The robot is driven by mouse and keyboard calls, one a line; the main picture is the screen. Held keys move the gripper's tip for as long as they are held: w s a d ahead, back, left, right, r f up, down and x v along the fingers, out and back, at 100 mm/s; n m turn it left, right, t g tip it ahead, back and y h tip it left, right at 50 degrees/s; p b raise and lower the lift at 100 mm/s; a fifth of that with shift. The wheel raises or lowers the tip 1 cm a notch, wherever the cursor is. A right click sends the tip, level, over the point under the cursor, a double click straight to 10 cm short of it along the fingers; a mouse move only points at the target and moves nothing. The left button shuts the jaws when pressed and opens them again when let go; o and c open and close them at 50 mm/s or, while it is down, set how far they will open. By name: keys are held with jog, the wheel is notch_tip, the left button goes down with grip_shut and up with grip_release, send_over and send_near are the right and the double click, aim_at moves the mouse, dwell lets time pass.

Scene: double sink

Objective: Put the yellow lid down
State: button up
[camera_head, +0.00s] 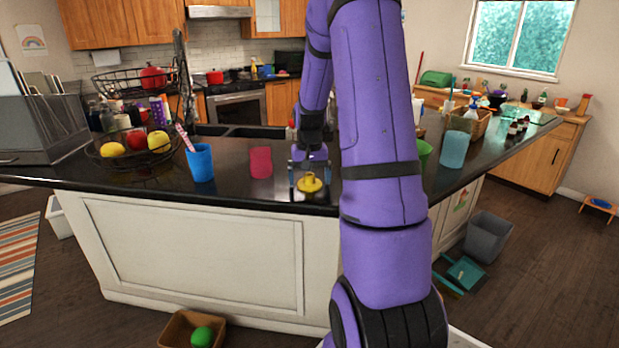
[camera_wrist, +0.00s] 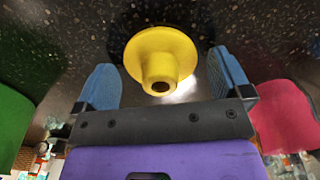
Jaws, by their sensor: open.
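The yellow lid (camera_head: 309,184) is a round disc with a raised hollow knob. It is at the front edge area of the black speckled counter (camera_head: 240,190), and it looks to rest on the counter top. In the wrist view the lid (camera_wrist: 160,57) lies knob toward the camera, between and slightly beyond the fingertips. My gripper (camera_head: 307,181) is open above the counter, with one blue finger on each side of the lid. In the wrist view gaps show between the lid and both fingers of my gripper (camera_wrist: 162,70).
A red cup (camera_head: 261,162) stands just left of my gripper, and a blue cup (camera_head: 200,163) with a utensil farther left. A green cup (camera_head: 422,153) and a teal cup (camera_head: 454,149) stand right of my arm. A wire fruit basket (camera_head: 130,150) is at the left.

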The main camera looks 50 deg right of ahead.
notch_tip(320, 180, up, 12)
jog(key=s+a+r+n+t, duration=0.1)
jog(key=s+a+r+n, duration=0.1)
jog(key=a+r, duration=0.6)
jog(key=s+a+n+t, duration=0.2)
jog(key=s+a+n, duration=0.1)
jog(key=s+a, duration=0.5)
jog(key=s+a+r+n+t, duration=0.1)
jog(key=s+a+n+t, duration=0.1)
jog(key=s+a, duration=0.6)
jog(key=a+n, duration=0.1)
jog(key=a, duration=0.6)
jog(key=shift+s+r+n, duration=0.3)
jog(key=shift+d, duration=0.1)
